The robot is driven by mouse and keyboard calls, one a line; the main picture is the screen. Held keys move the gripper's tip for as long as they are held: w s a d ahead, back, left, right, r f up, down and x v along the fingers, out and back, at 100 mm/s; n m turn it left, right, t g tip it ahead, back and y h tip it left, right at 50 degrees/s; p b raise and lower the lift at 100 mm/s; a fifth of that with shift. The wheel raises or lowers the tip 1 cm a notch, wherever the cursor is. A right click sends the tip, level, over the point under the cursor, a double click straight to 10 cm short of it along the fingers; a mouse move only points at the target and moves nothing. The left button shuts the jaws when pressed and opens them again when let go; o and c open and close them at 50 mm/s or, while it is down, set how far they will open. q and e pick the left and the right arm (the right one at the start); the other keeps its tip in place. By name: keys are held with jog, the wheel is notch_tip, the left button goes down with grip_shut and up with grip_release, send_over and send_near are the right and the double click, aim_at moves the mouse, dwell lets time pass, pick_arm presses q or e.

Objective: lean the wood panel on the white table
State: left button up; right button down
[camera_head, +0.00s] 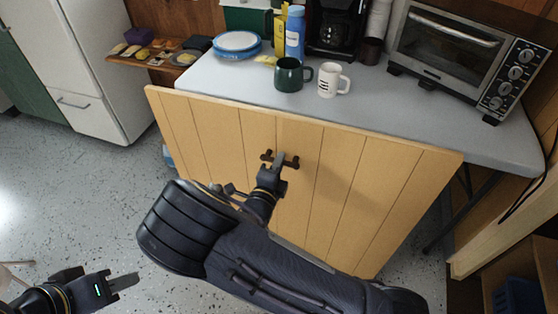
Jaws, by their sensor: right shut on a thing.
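The wood panel (342,190) is light yellow wood with vertical grooves. It stands in front of the white table (430,118), its top edge running along the table's front edge. I cannot tell whether the two touch. My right gripper (278,161) is shut on the panel at a small dark handle near the middle of its top part. My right arm hides much of the panel's lower middle. My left gripper (122,282) is low at the left, above the floor and apart from the panel; its jaw opening is unclear.
On the table are a green mug (288,77), a white mug (328,81), a blue bottle (295,36), blue-rimmed plates (237,43), a coffee maker (336,28) and a toaster oven (450,52). A white fridge (95,60) stands at left. Speckled floor (90,190) is clear there.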

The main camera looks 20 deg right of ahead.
jog(key=shift+w+r, duration=0.1)
jog(key=shift+r, duration=0.1)
jog(key=shift+p+x, duration=1.15)
jog(key=shift+x, duration=0.45)
jog(key=shift+w+d+r, duration=0.1)
jog(key=shift+w, duration=0.05)
jog(key=shift+w+d+g+y+p, duration=0.15)
jog(key=shift+w+d+g+p, duration=0.05)
jog(key=shift+w+d+p, duration=0.3)
jog(key=shift+w+d+g+y+p, duration=0.15)
jog(key=shift+w+d+g+p, duration=0.1)
jog(key=shift+w+p, duration=0.25)
jog(key=shift+w+d, duration=0.1)
jog(key=shift+w, duration=0.15)
jog(key=shift+w+d, duration=0.1)
jog(key=p+x, duration=0.1)
jog(key=x, duration=0.2)
